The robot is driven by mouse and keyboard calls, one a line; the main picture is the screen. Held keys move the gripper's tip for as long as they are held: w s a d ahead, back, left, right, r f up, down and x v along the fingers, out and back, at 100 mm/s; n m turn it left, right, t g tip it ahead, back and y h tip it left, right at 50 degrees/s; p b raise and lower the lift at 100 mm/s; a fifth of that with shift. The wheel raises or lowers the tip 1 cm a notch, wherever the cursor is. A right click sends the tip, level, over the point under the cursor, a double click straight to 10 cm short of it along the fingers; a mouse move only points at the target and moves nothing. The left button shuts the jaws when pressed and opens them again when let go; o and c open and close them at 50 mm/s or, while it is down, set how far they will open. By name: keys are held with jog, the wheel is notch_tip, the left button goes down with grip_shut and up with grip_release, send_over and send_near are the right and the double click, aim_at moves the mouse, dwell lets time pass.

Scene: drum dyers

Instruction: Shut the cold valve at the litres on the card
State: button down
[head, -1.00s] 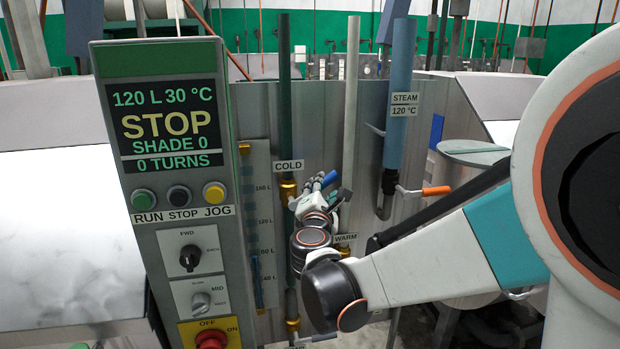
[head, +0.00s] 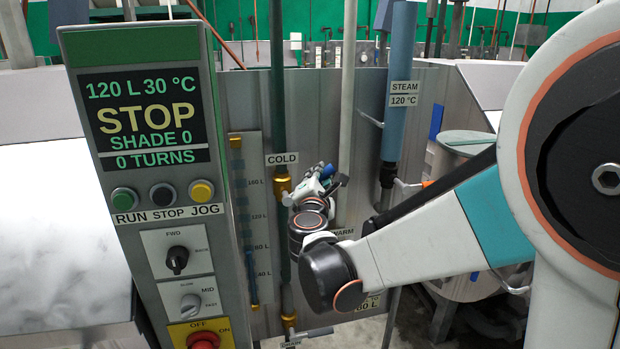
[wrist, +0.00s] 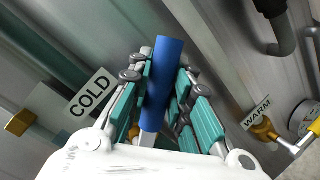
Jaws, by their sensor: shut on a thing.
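The cold valve (head: 282,184) is a brass body on a dark green pipe, under the COLD label (head: 282,159). Its blue lever handle (wrist: 163,85) stands between my gripper's fingers (wrist: 160,98) in the wrist view. My gripper (head: 323,182) is shut on this handle, right of the valve. A white card (head: 369,303) low behind my arm ends in "60 L"; my arm may hide part of its text. The sight gauge (head: 240,200) has litre marks from 40 to 160. Its blue column (head: 251,275) appears to reach near the 80 mark.
The control panel (head: 150,190) stands close at left, reading 120 L 30 °C and STOP. The warm valve (wrist: 265,130) is at right in the wrist view. The steam pipe (head: 400,80) stands right of my gripper. A drain label (head: 291,344) is low.

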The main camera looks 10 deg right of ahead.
jog(key=shift+d+f+m+g+y, duration=0.3)
jog(key=shift+f+m, duration=0.65)
jog(key=shift+m, duration=0.05)
jog(key=shift+d+f+m+g+y, duration=0.25)
jog(key=shift+f+m+g+y, duration=0.05)
jog(key=shift+f+m, duration=0.65)
jog(key=shift+d+f+m+g+y, duration=0.3)
jog(key=shift+f+m, duration=0.6)
jog(key=shift+m, duration=0.15)
jog(key=shift+s, duration=0.1)
jog(key=c, duration=1.4)
grip_release()
jog(key=shift+c, duration=0.2)
jog(key=v, duration=1.2)
